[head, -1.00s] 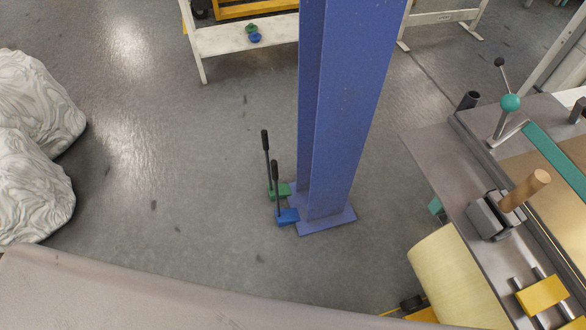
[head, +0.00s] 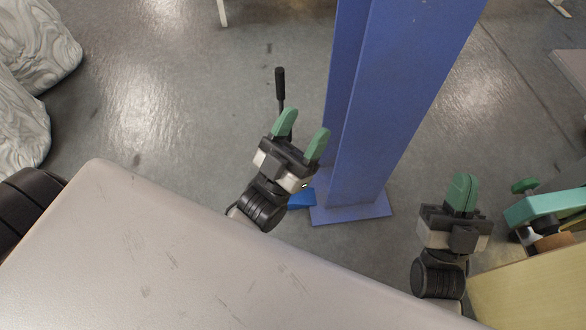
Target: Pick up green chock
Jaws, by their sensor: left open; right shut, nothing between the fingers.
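My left gripper (head: 303,127) is open, its two green fingertips apart, beside the blue column. The green chock itself does not show in the head view now; my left gripper covers the floor area where it would be. An upright black handle (head: 280,88) rises just behind the left fingertip, and I cannot tell which chock it belongs to. Part of the blue chock (head: 302,199) shows below the gripper at the column's foot. My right gripper (head: 463,190) is shut and empty, to the right of the column.
The blue column (head: 385,110) stands on a flat base plate (head: 350,213) close to my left gripper. White wrapped rolls (head: 35,45) lie at the left. Floor between is clear.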

